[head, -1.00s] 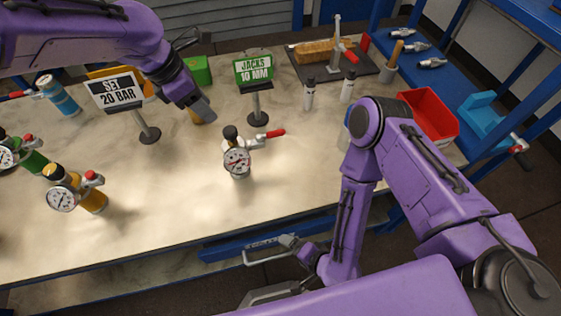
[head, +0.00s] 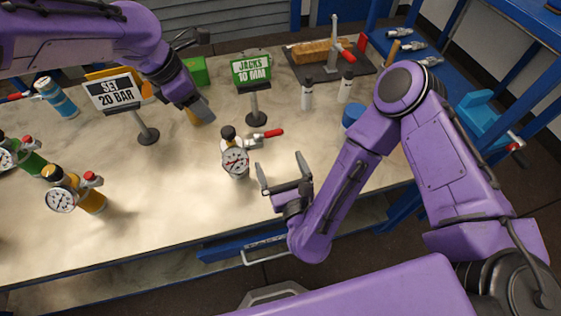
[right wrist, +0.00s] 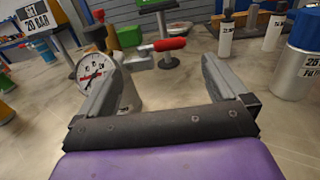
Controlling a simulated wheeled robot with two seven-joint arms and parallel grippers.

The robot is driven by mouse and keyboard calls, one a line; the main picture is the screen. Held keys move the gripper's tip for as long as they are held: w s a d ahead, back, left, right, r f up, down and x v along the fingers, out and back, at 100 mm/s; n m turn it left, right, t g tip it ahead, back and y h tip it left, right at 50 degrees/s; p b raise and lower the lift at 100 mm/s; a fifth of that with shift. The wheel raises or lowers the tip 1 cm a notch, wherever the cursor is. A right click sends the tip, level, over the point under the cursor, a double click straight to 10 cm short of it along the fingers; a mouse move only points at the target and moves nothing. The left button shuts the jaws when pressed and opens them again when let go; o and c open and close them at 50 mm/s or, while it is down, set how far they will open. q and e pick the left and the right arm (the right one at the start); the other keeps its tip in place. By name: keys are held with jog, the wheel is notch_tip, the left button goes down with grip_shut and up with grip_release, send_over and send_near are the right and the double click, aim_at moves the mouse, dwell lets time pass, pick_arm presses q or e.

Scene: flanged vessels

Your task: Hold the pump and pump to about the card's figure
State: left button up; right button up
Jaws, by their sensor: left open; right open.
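A pump (head: 236,158) with a round dial gauge, a black cap and a red lever handle (head: 273,133) stands upright at the middle of the table. A sign card (head: 115,92) reads "SET 20 BAR"; a green sign card (head: 251,69) reads "JACKS 10 MM". My right gripper (head: 283,172) is open and empty, just right of the pump and in front of its lever. In the right wrist view the pump's gauge (right wrist: 93,72) shows beside the left finger, and the red lever lies beyond the open fingers. My left gripper (head: 200,110) is behind the pump; its fingers are hard to make out.
Yellow (head: 88,196) and green (head: 28,158) gauge-fitted bodies stand at the left. White bottles (head: 307,94) and a blue-capped container (head: 353,117) stand behind my right arm. A board with a loaf-like block (head: 318,50) lies at the back. The front middle tabletop is clear.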

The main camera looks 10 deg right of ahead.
aim_at(270, 136)
jog(key=w, duration=1)
jog(key=shift+w+a, duration=0.25)
jog(key=shift+w, duration=0.05)
jog(key=c, duration=1.1)
jog(key=shift+s, duration=0.1)
jog(key=shift+c, duration=0.2)
